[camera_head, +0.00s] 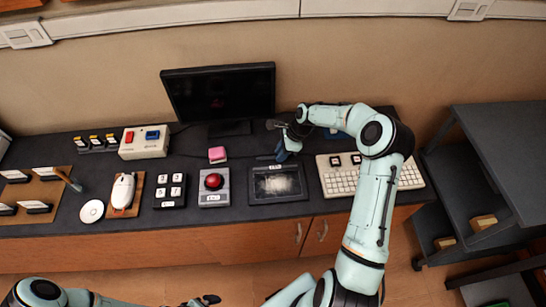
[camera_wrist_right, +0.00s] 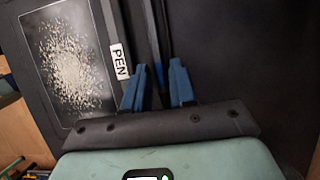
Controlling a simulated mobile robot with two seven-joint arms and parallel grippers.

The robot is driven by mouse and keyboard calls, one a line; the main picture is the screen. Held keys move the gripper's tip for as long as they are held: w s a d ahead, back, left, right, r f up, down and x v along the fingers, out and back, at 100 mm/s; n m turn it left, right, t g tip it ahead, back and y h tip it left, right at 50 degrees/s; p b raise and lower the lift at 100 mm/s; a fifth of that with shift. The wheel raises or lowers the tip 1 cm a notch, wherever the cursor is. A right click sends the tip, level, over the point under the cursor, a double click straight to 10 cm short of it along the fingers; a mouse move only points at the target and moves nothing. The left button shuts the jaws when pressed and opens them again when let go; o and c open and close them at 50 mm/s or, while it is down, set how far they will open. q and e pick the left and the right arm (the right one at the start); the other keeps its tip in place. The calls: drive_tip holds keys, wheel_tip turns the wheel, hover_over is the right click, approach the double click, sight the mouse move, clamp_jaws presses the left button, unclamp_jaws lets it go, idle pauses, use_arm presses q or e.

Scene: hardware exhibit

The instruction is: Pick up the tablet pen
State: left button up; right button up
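The drawing tablet (camera_head: 258,195) lies on the dark counter, with a pale speckled patch on its screen. It also shows at the left of the wrist view (camera_wrist_right: 28,32), beside a white "PEN" label (camera_wrist_right: 119,62). The thin dark tablet pen (camera_wrist_right: 154,30) is beside the label, with a blue band near the fingers. My right gripper (camera_wrist_right: 158,85) has its blue fingers apart, one on each side of the pen's line; contact cannot be told. In the head view this gripper (camera_head: 283,150) is behind the tablet. My left gripper (camera_head: 207,300) is low at the bottom edge, its opening unclear.
A white keyboard (camera_head: 368,184) is right of the tablet. A red button box (camera_head: 214,198) is left of it, with a pink block (camera_head: 217,154) behind. A black monitor (camera_head: 219,92) stands at the back. A dark shelf cart (camera_head: 505,150) stands at the right.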

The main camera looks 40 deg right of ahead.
clamp_jaws()
